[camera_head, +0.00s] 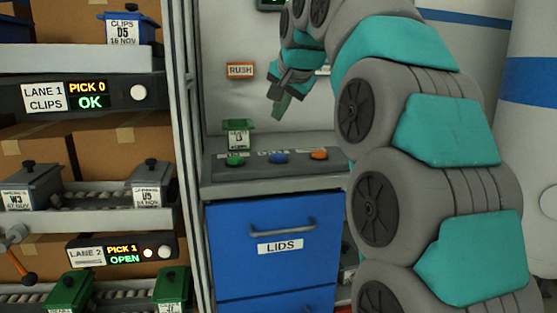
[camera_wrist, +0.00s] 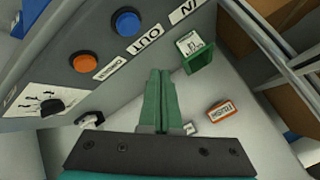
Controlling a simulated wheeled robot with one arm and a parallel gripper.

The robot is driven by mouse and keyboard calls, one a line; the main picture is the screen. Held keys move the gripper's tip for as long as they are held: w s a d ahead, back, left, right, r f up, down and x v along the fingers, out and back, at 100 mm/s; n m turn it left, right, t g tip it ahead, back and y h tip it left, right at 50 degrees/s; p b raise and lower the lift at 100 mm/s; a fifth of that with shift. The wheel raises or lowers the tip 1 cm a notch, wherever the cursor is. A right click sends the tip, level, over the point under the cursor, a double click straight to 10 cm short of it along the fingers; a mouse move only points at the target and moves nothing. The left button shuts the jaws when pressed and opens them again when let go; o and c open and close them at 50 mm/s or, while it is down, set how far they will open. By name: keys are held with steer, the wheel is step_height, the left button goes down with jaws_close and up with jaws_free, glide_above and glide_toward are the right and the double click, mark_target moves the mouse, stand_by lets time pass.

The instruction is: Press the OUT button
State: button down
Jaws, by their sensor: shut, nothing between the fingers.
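The blue button (camera_head: 278,157) is the middle one of three on the grey console top. In the wrist view the blue button (camera_wrist: 125,22) stands beside the OUT label (camera_wrist: 145,40). The orange button (camera_head: 319,154) is to its right in the head view, and the green button (camera_head: 235,160) to its left. My gripper (camera_head: 277,112) is above the back of the console, clear of the buttons. In the wrist view my gripper (camera_wrist: 160,73) has its green fingers together and empty; the blue button is beyond and left of the tips.
A small green bin (camera_head: 237,134) stands at the console's back left. An orange RUSH sign (camera_head: 240,70) is on the wall behind. A metal rack post (camera_head: 185,150) and lane shelves stand left. The blue LIDS drawer (camera_head: 275,250) is below the console.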

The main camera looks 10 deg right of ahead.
mark_target(279, 157)
step_height(279, 157, down, 7)
steer(key=b, duration=0.4)
steer(key=shift+r, duration=0.2)
steer(key=shift+f, duration=0.1)
stand_by(1.6)
steer(key=shift+w+f, duration=0.1)
steer(key=shift+f, duration=0.1)
steer(key=shift+f+b, duration=0.35)
steer(key=shift+f, duration=0.15)
stand_by(0.8)
steer(key=shift+r+p, duration=0.65)
steer(key=shift+r, duration=0.2)
steer(key=shift+r+p, duration=1.85)
steer(key=shift+r, duration=0.8)
